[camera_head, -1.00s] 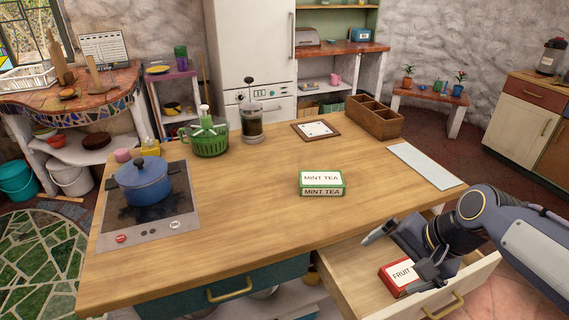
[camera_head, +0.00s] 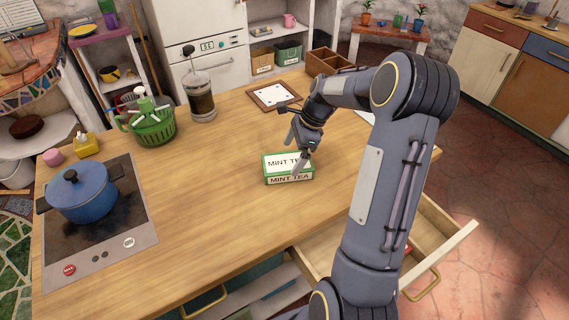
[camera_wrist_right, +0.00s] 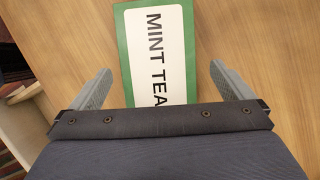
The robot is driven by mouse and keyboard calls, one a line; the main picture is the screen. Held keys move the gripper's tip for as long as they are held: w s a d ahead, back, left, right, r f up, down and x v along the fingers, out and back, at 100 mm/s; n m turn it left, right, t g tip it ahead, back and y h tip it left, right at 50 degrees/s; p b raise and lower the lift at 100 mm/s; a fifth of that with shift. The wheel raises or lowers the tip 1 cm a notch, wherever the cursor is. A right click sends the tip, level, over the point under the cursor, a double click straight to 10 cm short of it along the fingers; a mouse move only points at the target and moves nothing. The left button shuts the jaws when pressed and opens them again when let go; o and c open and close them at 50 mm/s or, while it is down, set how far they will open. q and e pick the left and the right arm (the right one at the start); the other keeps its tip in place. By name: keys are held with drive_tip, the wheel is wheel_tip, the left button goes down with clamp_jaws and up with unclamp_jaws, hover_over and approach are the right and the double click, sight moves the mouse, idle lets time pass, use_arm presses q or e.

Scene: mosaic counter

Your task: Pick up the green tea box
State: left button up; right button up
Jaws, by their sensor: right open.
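The green tea box (camera_head: 277,170), with a white "MINT TEA" label, lies on the wooden counter (camera_head: 215,215). My right gripper (camera_head: 296,157) is over the right part of the box, pointing down. In the right wrist view the box (camera_wrist_right: 157,50) lies between the two spread fingers of the gripper (camera_wrist_right: 160,85), with a gap on each side. The right gripper is open and holds nothing. Part of the box's near end is hidden by the gripper body in that view. My left gripper is in neither view.
An open drawer (camera_head: 440,245) juts from the counter's front right, with a red box (camera_head: 408,248) mostly hidden by my arm. A blue pot (camera_head: 80,193) stands on the stove at left. A green basket (camera_head: 152,126) and a French press (camera_head: 200,98) stand behind.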

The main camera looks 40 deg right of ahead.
sight(287, 162)
drive_tip(key=x, duration=0.4)
drive_tip(key=shift+a+p, duration=0.15)
drive_tip(key=shift+p, duration=0.2)
drive_tip(key=c, duration=0.9)
drive_tip(key=shift+c, duration=0.2)
drive_tip(key=shift+r, duration=0.15)
